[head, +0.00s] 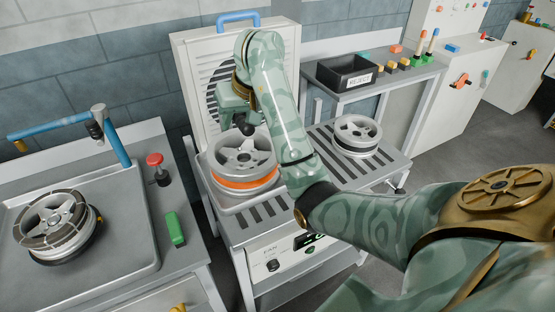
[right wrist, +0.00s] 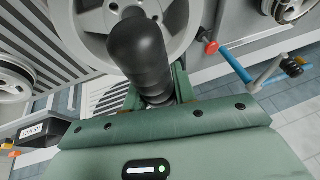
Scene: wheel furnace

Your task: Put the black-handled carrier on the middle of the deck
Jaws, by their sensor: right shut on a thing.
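The carrier with the black handle (right wrist: 140,55) is held by my right gripper (right wrist: 155,92), whose jaws are closed around the handle. In the head view the carrier's grey base (head: 240,198) shows under a silver wheel (head: 243,150) with an orange band, at the left part of the slatted deck (head: 270,212). I cannot tell whether the base touches the deck. My right gripper (head: 240,120) comes down from above and behind the wheel, partly hidden by my own arm. My left gripper is not in view.
A second wheel (head: 357,132) stands on the deck's right part. A louvred fan panel (head: 195,75) with a blue handle stands behind. The black reject bin (head: 345,75) is on a back-right shelf. The left bench holds another wheel (head: 55,222), a red button (head: 155,160) and a green block (head: 175,229).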

